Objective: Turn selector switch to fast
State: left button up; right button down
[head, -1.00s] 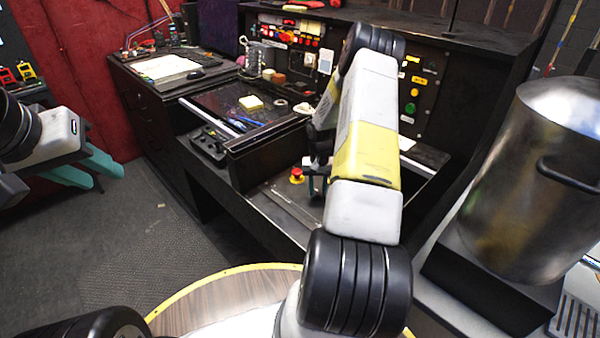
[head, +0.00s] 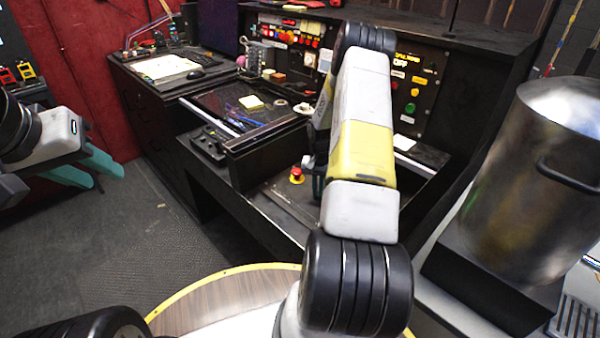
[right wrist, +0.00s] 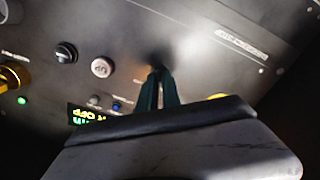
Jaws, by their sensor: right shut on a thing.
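My right gripper (right wrist: 158,88) has its teal fingers close together at a dark panel (right wrist: 200,62) in the right wrist view. They are shut on a small dark part there, which appears to be the selector switch; the fingers and shadow hide most of it, so its setting cannot be read. In the head view my right arm covers the fingertips. My left gripper (head: 84,168) is open and empty at the far left, its teal fingers apart, away from the desk.
In the wrist view, a black knob (right wrist: 66,52), a pale round button (right wrist: 101,67) and a green-lettered display (right wrist: 87,115) are near the fingers. In the head view, a red emergency button (head: 297,175) sits on the desk and a large metal pot (head: 530,180) stands right.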

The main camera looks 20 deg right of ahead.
jog(key=m, duration=1.2)
jog(key=shift+m, duration=1.8)
jog(key=c, duration=1.5)
grip_release()
jog(key=shift+c, duration=0.2)
jog(key=shift+r, duration=3.95)
